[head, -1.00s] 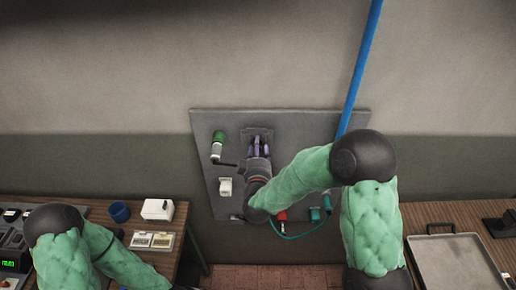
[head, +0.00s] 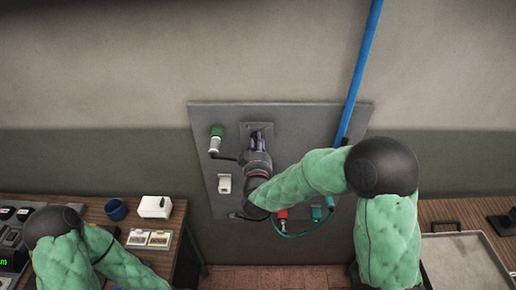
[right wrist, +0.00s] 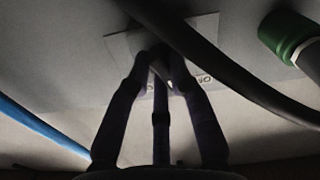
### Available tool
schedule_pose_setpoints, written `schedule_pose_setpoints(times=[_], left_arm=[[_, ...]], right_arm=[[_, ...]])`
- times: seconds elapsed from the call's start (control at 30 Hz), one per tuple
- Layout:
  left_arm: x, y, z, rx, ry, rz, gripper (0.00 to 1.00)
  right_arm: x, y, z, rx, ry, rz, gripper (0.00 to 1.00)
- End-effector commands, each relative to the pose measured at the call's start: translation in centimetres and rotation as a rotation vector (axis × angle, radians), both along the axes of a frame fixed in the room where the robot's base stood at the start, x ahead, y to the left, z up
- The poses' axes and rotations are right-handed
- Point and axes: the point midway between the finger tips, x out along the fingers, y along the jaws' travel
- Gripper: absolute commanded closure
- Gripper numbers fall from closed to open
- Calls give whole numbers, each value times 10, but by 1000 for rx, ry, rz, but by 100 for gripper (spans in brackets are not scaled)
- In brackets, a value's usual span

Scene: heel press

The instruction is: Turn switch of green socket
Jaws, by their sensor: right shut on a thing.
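A green-and-white plug (head: 216,138) sits at the upper left of the grey wall panel (head: 310,120), with a dark cable at its lower end. Its green part also shows at the top right of the right wrist view (right wrist: 284,34). My right gripper (head: 257,133) is at a light grey switch plate (head: 269,128) beside the plug. In the right wrist view its dark fingers (right wrist: 161,66) close on a small dark switch handle in front of the marked plate (right wrist: 200,38). The fingers hide most of the handle, so its angle is unclear. My left gripper is not in view.
A white box (head: 224,184), a red fitting (head: 282,214) and a teal fitting (head: 317,213) are low on the panel. A blue pipe (head: 361,75) runs down its right side. A dark cable (right wrist: 215,62) crosses the right wrist view. Tables stand at both sides.

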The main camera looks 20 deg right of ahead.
Motion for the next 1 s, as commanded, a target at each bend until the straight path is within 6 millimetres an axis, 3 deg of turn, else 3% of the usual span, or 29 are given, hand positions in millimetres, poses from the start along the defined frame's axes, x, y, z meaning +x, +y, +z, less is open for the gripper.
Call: schedule_pose_setpoints(times=[0.03, 0.5, 1.0], left_arm=[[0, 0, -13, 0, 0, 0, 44], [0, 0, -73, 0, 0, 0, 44], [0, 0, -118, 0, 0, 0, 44]], right_arm=[[0, 0, -5, 42, -17, 0, 100], [0, 1, -7, 474, -139, 1, 100], [1, 3, -7, 837, -240, 0, 100]])
